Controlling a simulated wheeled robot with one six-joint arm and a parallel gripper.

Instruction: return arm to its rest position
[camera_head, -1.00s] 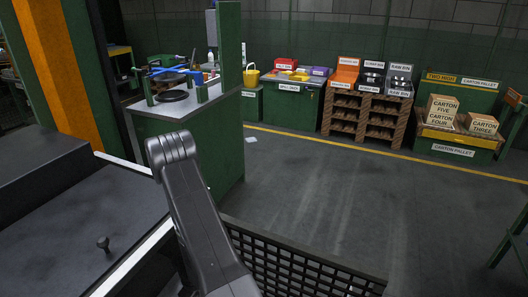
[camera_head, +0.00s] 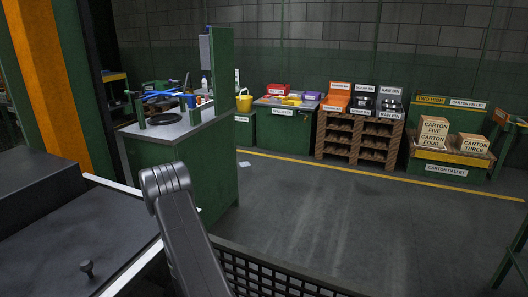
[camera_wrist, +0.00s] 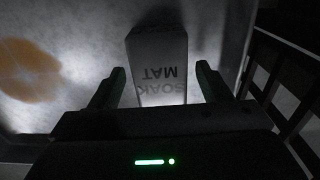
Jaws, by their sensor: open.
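My gripper (camera_wrist: 160,69) shows in the wrist view with its two dark fingers apart. A pale block lettered SOAK MAT (camera_wrist: 158,60) lies ahead of the fingers and partly in line with the gap between them. The lettering is upside down in that view. Clear gaps show beside the block, and I cannot tell how far it is from the fingertips. In the head view my grey arm (camera_head: 185,235) rises from the bottom edge to a rounded joint; my gripper is hidden there.
An orange-brown stain (camera_wrist: 25,70) marks the pale surface in the wrist view. A green workbench (camera_head: 170,150) stands left of centre. A spill deck (camera_head: 290,125), wooden bin shelves (camera_head: 358,140) and a carton pallet (camera_head: 452,170) line the wall.

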